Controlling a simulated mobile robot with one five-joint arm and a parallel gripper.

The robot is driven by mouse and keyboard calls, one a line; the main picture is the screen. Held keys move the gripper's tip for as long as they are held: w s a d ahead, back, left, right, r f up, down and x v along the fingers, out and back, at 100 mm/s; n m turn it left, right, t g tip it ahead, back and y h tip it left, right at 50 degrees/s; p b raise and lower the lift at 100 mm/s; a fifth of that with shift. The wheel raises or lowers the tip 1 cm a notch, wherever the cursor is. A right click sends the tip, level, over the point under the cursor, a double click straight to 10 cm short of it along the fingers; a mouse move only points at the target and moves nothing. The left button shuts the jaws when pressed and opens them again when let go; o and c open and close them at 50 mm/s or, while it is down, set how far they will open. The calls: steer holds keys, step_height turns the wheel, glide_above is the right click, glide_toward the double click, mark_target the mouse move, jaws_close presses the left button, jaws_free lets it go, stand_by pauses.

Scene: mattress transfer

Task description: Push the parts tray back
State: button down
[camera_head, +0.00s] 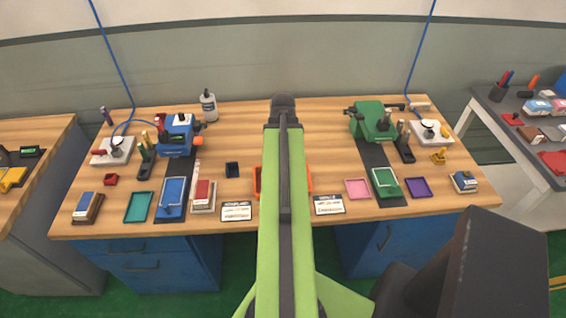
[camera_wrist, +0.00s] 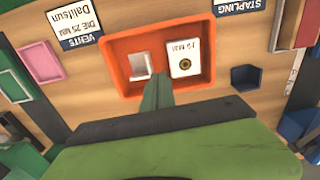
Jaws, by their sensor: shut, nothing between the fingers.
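An orange tray (camera_wrist: 118,66) lies on the wooden bench in the wrist view. It holds a small whitish square piece (camera_wrist: 141,65) and a white card or block with a dark round mark (camera_wrist: 184,62). My gripper (camera_wrist: 157,84) has its narrow green fingers closed together, overlapping the tray's lower rim in the wrist view. I cannot tell whether they touch it. In the head view, only the left and right sides of the orange tray (camera_head: 257,183) show; my green arm covers its middle, and the fingers are hidden.
Two white label cards (camera_head: 237,211) (camera_head: 329,205) lie near the bench's front edge. A small dark blue bin (camera_head: 232,169) stands left of the tray, a pink tray (camera_head: 357,188) right. A blue machine (camera_head: 176,138) and a green machine (camera_head: 371,120) stand farther back, with clear wood between.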

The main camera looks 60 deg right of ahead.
step_height(320, 180, down, 9)
steer(key=b, duration=0.8)
steer(key=shift+w+d, duration=0.15)
steer(key=w+d, duration=0.1)
steer(key=w+d+r+p, duration=0.1)
steer(key=shift+d, duration=0.3)
steer(key=shift+w+d, duration=0.1)
steer(key=shift+d, duration=0.05)
steer(key=w+d, duration=0.2)
steer(key=d, duration=0.1)
steer(key=w+d, duration=0.5)
steer(key=d, duration=0.1)
steer(key=shift+w+d, duration=0.15)
